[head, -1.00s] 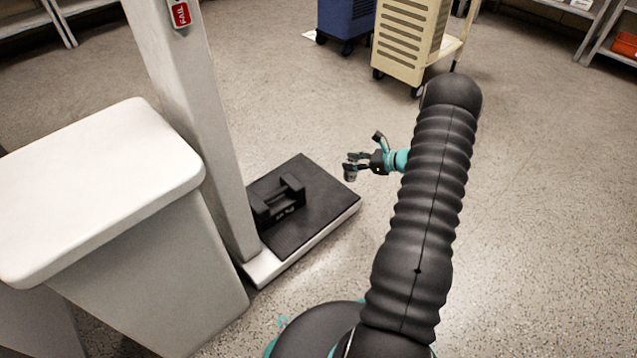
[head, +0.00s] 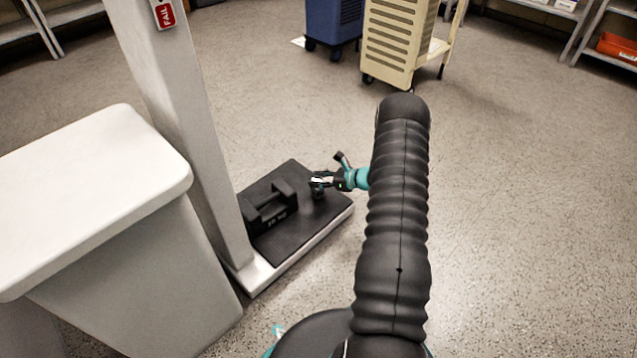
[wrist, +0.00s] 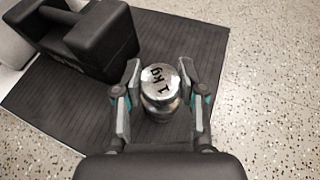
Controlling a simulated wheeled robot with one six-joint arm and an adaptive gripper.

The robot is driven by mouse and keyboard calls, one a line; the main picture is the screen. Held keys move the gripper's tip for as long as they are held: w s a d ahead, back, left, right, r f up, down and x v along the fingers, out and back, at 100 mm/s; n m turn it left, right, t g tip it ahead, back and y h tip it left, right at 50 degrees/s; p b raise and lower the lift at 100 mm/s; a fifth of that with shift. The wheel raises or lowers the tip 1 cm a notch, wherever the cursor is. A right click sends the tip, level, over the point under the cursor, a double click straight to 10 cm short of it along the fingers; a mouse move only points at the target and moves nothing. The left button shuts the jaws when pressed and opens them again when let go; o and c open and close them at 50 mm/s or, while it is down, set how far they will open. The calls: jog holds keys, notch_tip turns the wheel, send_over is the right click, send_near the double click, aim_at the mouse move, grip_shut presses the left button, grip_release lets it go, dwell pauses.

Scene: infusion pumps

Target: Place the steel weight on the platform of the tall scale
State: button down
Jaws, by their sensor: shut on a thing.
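The steel weight (wrist: 160,88), a shiny cylinder marked 1 kg, is between the fingers of my gripper (wrist: 158,95) in the wrist view. My gripper is shut on it. The tall scale has a grey column (head: 185,130) and a low platform with a black ribbed mat (head: 305,222). In the head view my gripper (head: 318,186) is over the far right part of the platform; the weight is small and dark there. I cannot tell whether the weight touches the mat.
A black block weight with a handle (head: 270,212) occupies the platform's left part; it also shows in the wrist view (wrist: 100,45). A white-topped grey bin (head: 90,190) stands left of the column. A red FAIL tag (head: 165,15) is on the column. A cream cart (head: 395,45) stands behind.

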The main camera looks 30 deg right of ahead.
jog(key=shift+f, duration=0.5)
jog(key=shift+f, duration=0.1)
jog(key=c, duration=0.7)
grip_release()
jog(key=shift+f, duration=0.1)
jog(key=shift+o, duration=0.2)
